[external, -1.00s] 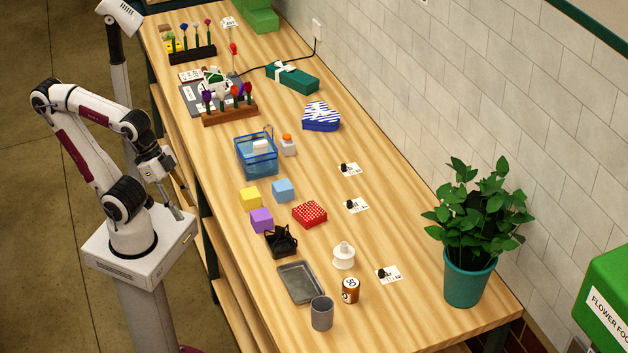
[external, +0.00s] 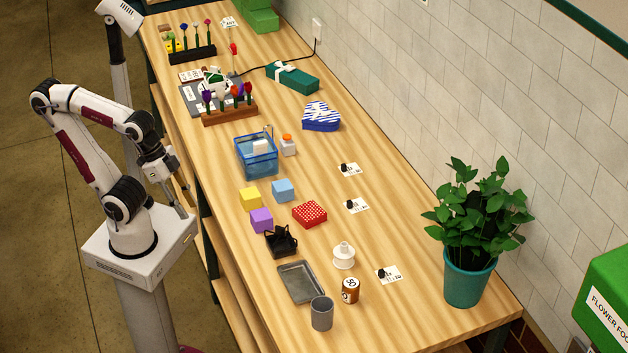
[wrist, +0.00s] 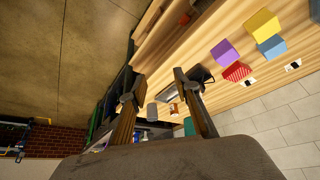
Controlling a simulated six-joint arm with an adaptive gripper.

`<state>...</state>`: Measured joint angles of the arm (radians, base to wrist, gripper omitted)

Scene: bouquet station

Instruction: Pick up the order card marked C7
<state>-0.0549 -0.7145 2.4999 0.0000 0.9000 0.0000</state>
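Three white cards, each with a small black piece on it, lie along the wall side of the table: an upper card (external: 351,170), a middle card (external: 360,207) and a lower card (external: 391,275). Another white card (external: 229,21) is at the far end. Their marks are too small to read, so I cannot tell which is C7. Two of the cards also show in the wrist view (wrist: 298,64). My gripper (external: 184,207) points down beside the table's left edge, away from all the cards. In the wrist view its two fingers (wrist: 155,87) are apart with nothing between them.
On the wooden table (external: 400,315) stand a blue basket (external: 257,165), coloured blocks (external: 261,220), a black holder (external: 281,242), a grey tray (external: 300,284), a grey cup (external: 321,314) and a plant (external: 466,280). Bare wood surrounds the three cards.

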